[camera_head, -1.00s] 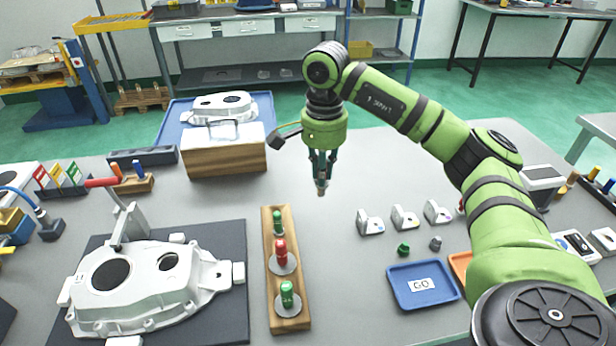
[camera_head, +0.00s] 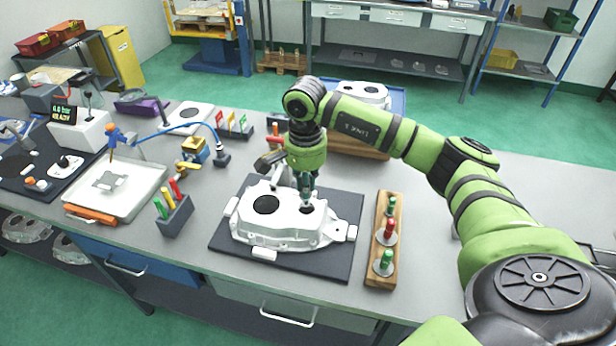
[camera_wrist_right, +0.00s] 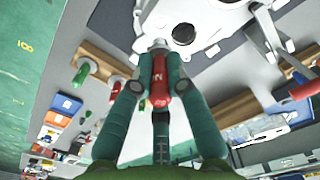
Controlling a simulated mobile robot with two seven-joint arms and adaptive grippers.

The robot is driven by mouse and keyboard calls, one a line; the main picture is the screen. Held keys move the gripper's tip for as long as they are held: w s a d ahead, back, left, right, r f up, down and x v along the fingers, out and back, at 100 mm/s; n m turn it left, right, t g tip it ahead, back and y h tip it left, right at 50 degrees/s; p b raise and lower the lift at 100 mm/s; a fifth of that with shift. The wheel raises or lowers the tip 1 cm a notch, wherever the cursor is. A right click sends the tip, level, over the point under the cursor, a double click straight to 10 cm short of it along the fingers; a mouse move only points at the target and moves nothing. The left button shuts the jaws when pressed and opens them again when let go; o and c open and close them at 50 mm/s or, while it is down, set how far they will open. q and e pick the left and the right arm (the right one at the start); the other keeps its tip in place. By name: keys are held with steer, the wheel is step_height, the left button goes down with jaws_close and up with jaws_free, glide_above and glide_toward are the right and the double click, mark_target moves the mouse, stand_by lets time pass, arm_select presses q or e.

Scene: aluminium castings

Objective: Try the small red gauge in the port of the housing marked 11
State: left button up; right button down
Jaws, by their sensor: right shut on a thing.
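The white cast housing (camera_head: 282,232) lies on a dark mat. It has a larger dark bore at left and a smaller dark port (camera_head: 307,209) at right. Its number is too small to read. My right gripper (camera_head: 306,197) is over the smaller port, pointing down. In the right wrist view it is shut on the small red gauge (camera_wrist_right: 160,88), whose silver tip points at the white housing (camera_wrist_right: 215,18). I cannot tell whether the tip is in the port or just above it. My left gripper is out of view.
A wooden rack (camera_head: 379,262) with two green gauges and a red one stands right of the housing. A clamp with a red handle (camera_head: 274,133) stands behind the housing. A dark holder with coloured pens (camera_head: 174,216) and a white tray (camera_head: 75,212) are at left.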

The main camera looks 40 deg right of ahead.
mark_target(307, 205)
steer(key=shift+d+f, duration=0.15)
steer(key=shift+d, duration=0.15)
steer(key=shift+a+b, duration=0.1)
steer(key=shift+b, duration=0.25)
steer(key=shift+f+b, duration=0.5)
steer(key=shift+f, duration=0.05)
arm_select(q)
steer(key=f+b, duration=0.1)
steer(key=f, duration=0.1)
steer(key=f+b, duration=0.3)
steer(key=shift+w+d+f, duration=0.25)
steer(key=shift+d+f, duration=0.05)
arm_select(e)
step_height(307, 205, down, 5)
steer(key=shift+r, duration=0.2)
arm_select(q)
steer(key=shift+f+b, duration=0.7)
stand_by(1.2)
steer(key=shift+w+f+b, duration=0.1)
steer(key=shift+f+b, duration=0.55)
arm_select(e)
steer(key=shift+f, duration=0.7)
steer(key=shift+a+f, duration=0.1)
steer(key=shift+f, duration=0.05)
stand_by(0.7)
